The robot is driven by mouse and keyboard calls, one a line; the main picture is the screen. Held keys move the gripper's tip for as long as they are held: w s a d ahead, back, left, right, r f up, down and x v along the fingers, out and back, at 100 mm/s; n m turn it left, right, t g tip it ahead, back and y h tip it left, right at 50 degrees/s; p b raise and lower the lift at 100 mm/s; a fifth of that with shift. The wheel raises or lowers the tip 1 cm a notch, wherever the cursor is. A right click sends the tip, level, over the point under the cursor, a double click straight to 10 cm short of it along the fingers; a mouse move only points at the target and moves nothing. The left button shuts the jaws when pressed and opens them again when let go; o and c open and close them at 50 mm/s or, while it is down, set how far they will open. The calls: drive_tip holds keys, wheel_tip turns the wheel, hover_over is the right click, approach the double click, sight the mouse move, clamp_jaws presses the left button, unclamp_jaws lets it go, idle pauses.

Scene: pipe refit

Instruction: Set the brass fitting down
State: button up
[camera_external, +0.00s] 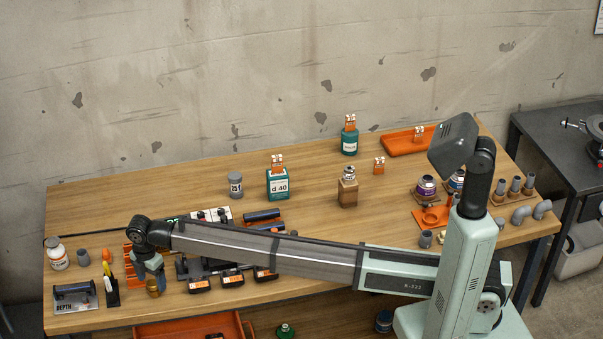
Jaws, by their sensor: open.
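The brass fitting (153,288) is at the front left of the wooden table, directly below my gripper (151,275). It looks upright and seems to rest on the table top or on something low there; the small size makes its exact support hard to tell. My gripper points down over it, with its fingers open around or just above the fitting's top. I cannot tell whether a finger touches it.
An orange slotted rack (133,262) stands just left of my gripper. A black holder with pens (110,290) and a DEPTH stand (77,296) lie further left. Black parts with orange labels (199,286) lie to the right, under my arm. The table's back left is clear.

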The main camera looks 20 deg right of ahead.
sight(152, 283)
wheel_tip(152, 283, up, 10)
drive_tip(key=shift+f, duration=0.2)
idle(0.6)
